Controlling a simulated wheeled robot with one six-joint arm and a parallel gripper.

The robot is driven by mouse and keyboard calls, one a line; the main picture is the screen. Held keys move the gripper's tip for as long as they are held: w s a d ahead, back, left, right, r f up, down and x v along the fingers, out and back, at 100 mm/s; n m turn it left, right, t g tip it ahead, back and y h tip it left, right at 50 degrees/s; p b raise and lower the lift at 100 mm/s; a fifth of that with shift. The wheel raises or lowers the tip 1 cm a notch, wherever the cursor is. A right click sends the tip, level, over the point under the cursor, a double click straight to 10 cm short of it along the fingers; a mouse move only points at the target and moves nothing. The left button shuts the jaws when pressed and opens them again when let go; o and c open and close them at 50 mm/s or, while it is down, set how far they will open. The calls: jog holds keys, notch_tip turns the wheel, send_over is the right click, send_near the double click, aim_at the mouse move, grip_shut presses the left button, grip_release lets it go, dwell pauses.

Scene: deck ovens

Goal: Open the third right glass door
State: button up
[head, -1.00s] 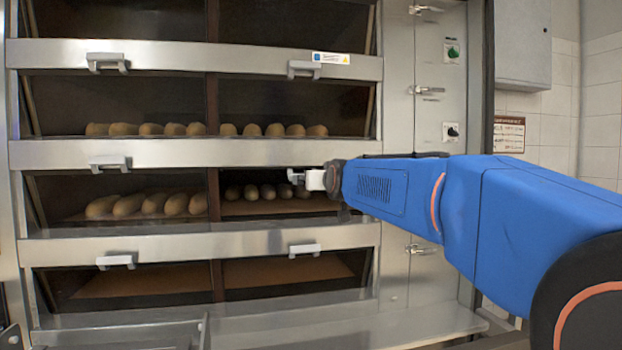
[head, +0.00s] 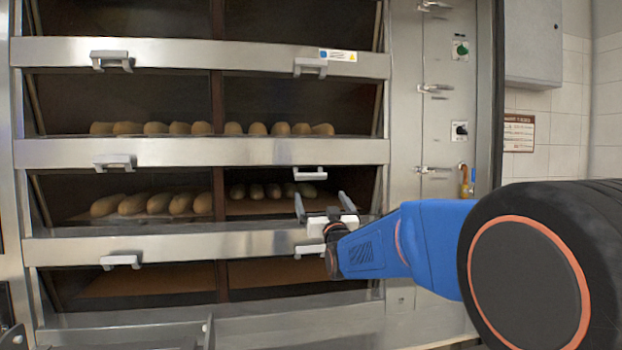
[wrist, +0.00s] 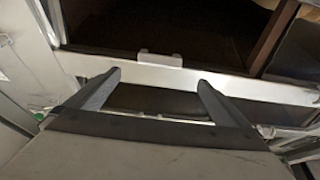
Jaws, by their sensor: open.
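The third right glass door spans the third row's right compartment, with small loaves behind it. Its pale handle (head: 309,173) shows against the dark opening, below the steel bar above, lower than the left handle (head: 114,162) of that row. The door looks slightly tipped down, but its glass is hard to see. My gripper (head: 323,204) is open and empty, just below this handle and apart from it. In the wrist view the two fingers (wrist: 155,85) are spread, with a pale handle (wrist: 158,59) beyond them and between them.
The lower right handle (head: 308,249) sits close below my gripper. A steel bar (head: 200,248) crosses under the third row. A control panel (head: 440,110) with knobs and latches stands to the right. A steel ledge (head: 270,325) runs along the bottom.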

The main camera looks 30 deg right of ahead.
aim_at(312, 175)
jog(key=x, duration=1.5)
jog(key=shift+w, duration=0.1)
jog(key=shift+c, duration=0.6)
jog(key=c, duration=1.2)
jog(key=shift+s+r+g, duration=0.2)
jog(key=shift+r+g, duration=0.15)
jog(key=shift+g, duration=0.45)
jog(key=shift+c, duration=0.2)
